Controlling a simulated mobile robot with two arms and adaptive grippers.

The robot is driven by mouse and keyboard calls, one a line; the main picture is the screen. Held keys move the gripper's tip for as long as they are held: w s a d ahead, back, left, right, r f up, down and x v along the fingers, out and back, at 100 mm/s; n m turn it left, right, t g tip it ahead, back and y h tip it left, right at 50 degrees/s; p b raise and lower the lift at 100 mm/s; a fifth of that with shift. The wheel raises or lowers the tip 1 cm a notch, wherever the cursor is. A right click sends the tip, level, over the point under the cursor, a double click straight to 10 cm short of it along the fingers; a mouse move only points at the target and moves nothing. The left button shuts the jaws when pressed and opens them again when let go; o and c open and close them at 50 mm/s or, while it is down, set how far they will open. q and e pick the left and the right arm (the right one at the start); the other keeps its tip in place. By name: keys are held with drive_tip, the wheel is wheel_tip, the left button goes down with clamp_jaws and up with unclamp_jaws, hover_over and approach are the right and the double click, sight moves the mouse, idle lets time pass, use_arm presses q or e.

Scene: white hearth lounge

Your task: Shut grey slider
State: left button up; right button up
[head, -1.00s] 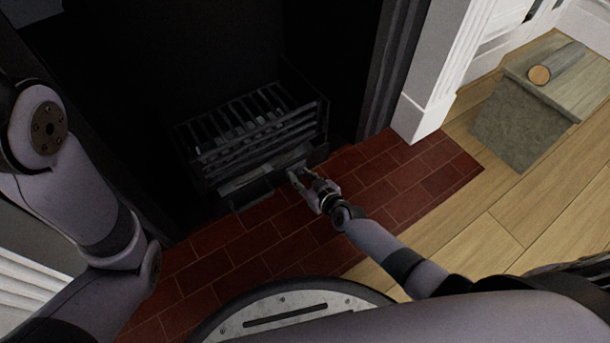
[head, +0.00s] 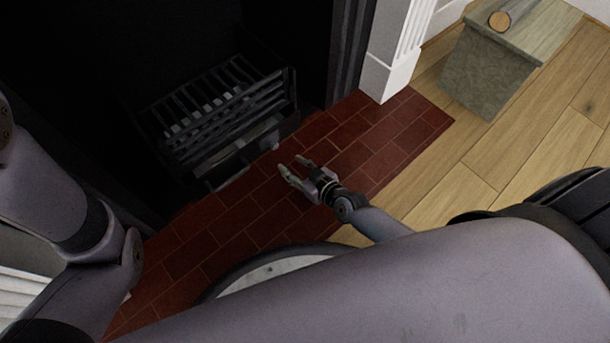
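The grey slider (head: 232,160) is a low tray-like piece under the black fire grate (head: 215,112), just above the brick hearth. It is dim, and I cannot tell whether it sits fully in or sticks out a little. My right gripper (head: 291,166) is over the red bricks, in front of the slider's right end and apart from it. Its two fingers are spread with nothing between them. My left arm shows at the left edge, but its gripper is out of view.
The red brick hearth (head: 262,215) is clear in front of the grate. A white fireplace post (head: 391,70) stands to the right. Beyond it, a grey stone block (head: 488,75) with a cut log (head: 500,20) on top stands on the wood floor (head: 480,185).

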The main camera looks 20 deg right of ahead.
drive_tip(key=shift+s+d, duration=0.25)
drive_tip(key=shift+s, duration=0.5)
drive_tip(key=shift+s+d, duration=0.3)
drive_tip(key=shift+s, duration=0.4)
drive_tip(key=shift+s+d, duration=0.25)
drive_tip(key=shift+s, duration=0.5)
